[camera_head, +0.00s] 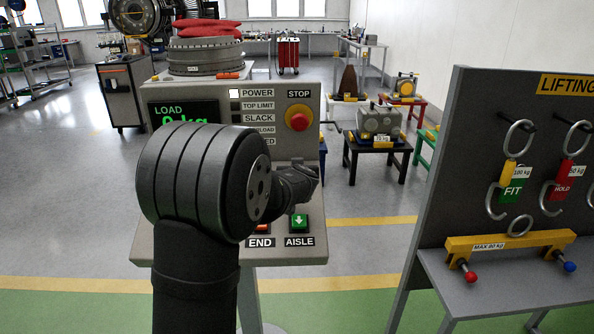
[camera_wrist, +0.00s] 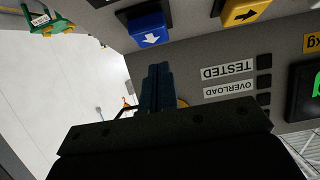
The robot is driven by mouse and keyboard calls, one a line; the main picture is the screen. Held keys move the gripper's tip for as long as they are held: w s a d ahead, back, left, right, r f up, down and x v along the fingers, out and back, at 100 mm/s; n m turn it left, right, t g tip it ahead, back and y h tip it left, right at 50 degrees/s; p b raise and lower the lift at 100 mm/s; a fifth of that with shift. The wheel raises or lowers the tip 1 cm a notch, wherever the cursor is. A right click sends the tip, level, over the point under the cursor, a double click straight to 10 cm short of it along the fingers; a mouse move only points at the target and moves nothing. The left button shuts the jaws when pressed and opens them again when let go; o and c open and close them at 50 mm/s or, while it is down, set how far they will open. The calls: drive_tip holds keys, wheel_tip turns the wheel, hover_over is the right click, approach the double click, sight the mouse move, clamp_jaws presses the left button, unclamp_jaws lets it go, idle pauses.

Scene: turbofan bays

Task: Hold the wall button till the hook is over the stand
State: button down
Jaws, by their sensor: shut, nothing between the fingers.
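The grey control panel (camera_head: 330,255) stands in front of me in the head view. It has a green LOAD display reading 0 kg, a red STOP button (camera_head: 299,118) and a green AISLE button (camera_head: 299,222). An orange END button (camera_head: 261,228) is partly behind my arm. In the wrist view my gripper (camera_wrist: 158,68) is shut and empty, its fingertips close to a blue button (camera_wrist: 148,30) with a white arrow; I cannot tell whether they touch. A yellow button (camera_wrist: 242,11) is beside it. I cannot make out a crane hook. Which stand is meant is unclear.
A lifting board (camera_head: 455,150) with shackles and hooks, a yellow beam (camera_head: 510,242) below, stands at right. Behind the panel, a dark low stand (camera_head: 376,146) bears a grey machine part (camera_head: 379,121). Open floor lies between panel and stands.

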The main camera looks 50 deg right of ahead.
drive_tip(key=shift+w+d+f, duration=0.2)
drive_tip(key=shift+f, duration=0.45)
drive_tip(key=shift+w+d+f, duration=0.15)
drive_tip(key=shift+d+f, duration=0.05)
drive_tip(key=shift+f, duration=0.4)
drive_tip(key=shift+w+d+f, duration=0.1)
drive_tip(key=shift+w+f, duration=0.05)
drive_tip(key=shift+f, duration=0.3)
drive_tip(key=shift+w+d+f, duration=0.1)
drive_tip(key=shift+f, duration=0.65)
drive_tip(key=shift+a+f, duration=0.15)
drive_tip(key=r, duration=0.3)
drive_tip(key=s+a+r, duration=0.1)
drive_tip(key=shift+r, duration=0.3)
drive_tip(key=v, duration=1)
drive_tip(key=shift+r, duration=0.35)
